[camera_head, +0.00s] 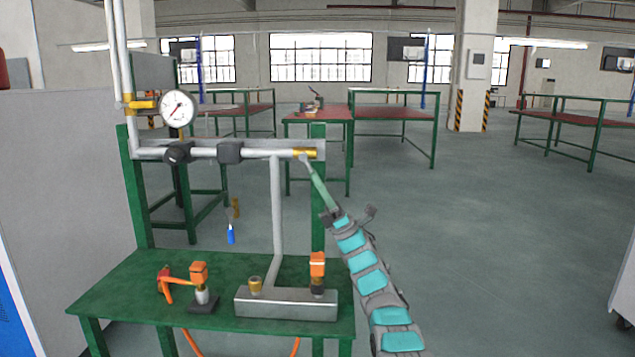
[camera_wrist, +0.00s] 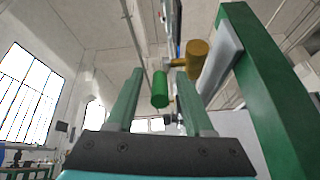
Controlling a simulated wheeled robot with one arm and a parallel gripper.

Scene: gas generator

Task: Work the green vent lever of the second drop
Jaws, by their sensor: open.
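In the wrist view, a green cylindrical lever handle (camera_wrist: 160,88) appears between the two green fingers of my open gripper (camera_wrist: 160,74). It does not fill the gap, and I see no clear contact with either finger. A yellow fitting (camera_wrist: 198,60) is just right of and above the right fingertip. In the head view my gripper (camera_head: 306,163) reaches up to the yellow fitting (camera_head: 305,153) at the right end of the horizontal pipe (camera_head: 210,152). The green handle cannot be made out there. The gripper likely hides it.
A green post (camera_wrist: 262,85) stands close on the right in the wrist view. A pressure gauge (camera_head: 178,108) and black valve blocks (camera_head: 229,151) are on the pipework. A blue-handled lever (camera_head: 231,236) hangs lower left.

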